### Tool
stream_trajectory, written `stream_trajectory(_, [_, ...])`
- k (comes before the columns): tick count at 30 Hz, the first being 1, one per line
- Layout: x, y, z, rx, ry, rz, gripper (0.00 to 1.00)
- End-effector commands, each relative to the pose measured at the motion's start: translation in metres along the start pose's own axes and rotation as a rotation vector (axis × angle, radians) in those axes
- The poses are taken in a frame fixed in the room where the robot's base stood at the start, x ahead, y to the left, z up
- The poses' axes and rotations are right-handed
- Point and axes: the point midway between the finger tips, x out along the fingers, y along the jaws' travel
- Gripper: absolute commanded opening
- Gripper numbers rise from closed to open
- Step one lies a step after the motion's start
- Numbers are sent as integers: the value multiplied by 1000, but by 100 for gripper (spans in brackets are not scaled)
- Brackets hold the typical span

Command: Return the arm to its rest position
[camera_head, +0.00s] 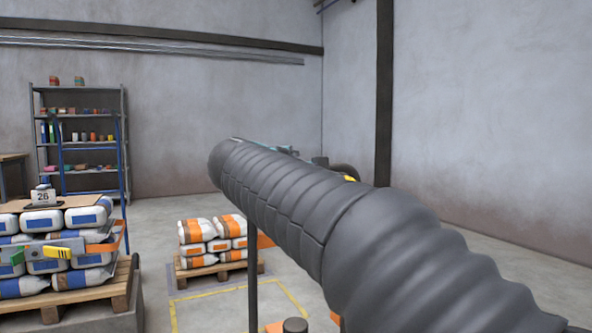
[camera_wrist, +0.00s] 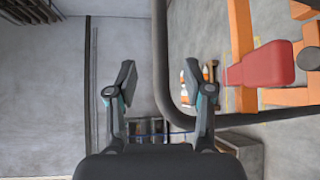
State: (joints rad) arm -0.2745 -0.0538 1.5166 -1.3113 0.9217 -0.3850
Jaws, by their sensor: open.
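My gripper (camera_wrist: 157,85) shows in the wrist view with its two fingers spread wide apart. Nothing is between the fingers. The grey wall and the floor show beyond the gap, turned sideways in this view. In the head view a thick dark ribbed sleeve, part of my arm, stretches from the lower right toward the middle. The gripper itself cannot be made out in the head view.
In the head view, stacked bags (camera_head: 213,237) sit on a pallet, and a larger bag stack (camera_head: 45,262) is at left. A shelf (camera_head: 83,150) stands behind. In the wrist view, a dark curved pipe (camera_wrist: 161,60) passes close to the right finger, with a red pad (camera_wrist: 262,65) beyond.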

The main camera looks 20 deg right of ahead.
Motion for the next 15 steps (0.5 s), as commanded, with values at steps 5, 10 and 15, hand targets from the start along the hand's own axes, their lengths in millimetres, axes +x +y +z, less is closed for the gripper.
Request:
stream_trajectory(5, [-1, 0, 0, 0, 0, 0, 52])
stream_trajectory(10, [-2, -1, 1, 3, 1, -4, 52])
stream_trajectory(15, [-12, -23, 23, 86, 7, -100, 52])
